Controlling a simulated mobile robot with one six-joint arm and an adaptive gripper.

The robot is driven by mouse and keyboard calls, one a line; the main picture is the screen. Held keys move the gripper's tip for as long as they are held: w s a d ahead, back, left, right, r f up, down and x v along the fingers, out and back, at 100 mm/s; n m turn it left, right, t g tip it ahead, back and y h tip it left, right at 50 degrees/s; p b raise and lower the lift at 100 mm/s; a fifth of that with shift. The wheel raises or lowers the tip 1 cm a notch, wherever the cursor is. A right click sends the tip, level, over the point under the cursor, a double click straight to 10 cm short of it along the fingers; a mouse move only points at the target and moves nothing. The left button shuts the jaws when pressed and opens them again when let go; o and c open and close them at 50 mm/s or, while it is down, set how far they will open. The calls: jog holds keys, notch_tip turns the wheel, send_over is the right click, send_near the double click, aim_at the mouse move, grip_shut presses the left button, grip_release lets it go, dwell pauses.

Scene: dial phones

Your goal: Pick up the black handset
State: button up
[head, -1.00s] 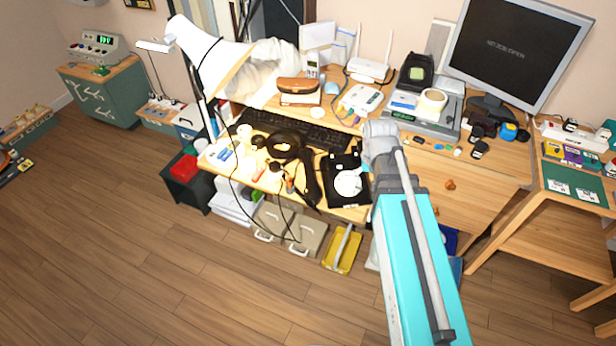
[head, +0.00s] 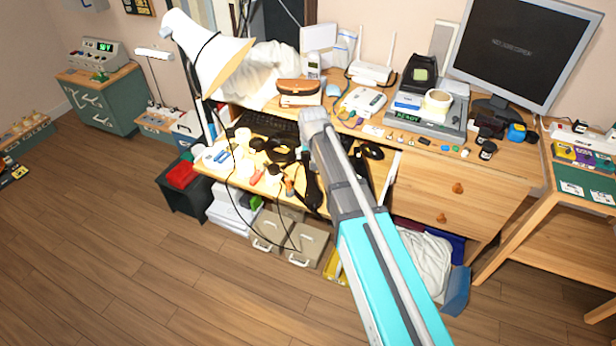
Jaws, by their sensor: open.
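The black handset (head: 311,190) lies lengthwise on the pulled-out wooden shelf below the desk top. My arm's grey wrist (head: 316,122) is above the shelf, just to the right of and beyond the handset in the picture. My arm covers part of the handset's right side. My gripper's fingers are hidden behind the arm, so I cannot see their distance from the handset. The black dial phone (head: 358,165) is mostly hidden behind my arm, with only dark parts showing.
A dark coiled item (head: 280,152) and small loose parts crowd the shelf left of the handset. A white lamp (head: 205,60) stands at the left, its cable hanging in front. A keyboard (head: 265,124) lies behind. The floor in front is clear.

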aim_at(309, 172)
jog(key=shift+f, duration=0.1)
jog(key=b+x, duration=0.8)
jog(key=shift+w+f, duration=0.1)
jog(key=shift+f, duration=0.15)
dwell(0.7)
jog(key=shift+b+x, duration=2.55)
jog(key=shift+b, duration=0.1)
jog(key=shift+c, duration=0.3)
jog(key=shift+d, duration=0.1)
grip_shut()
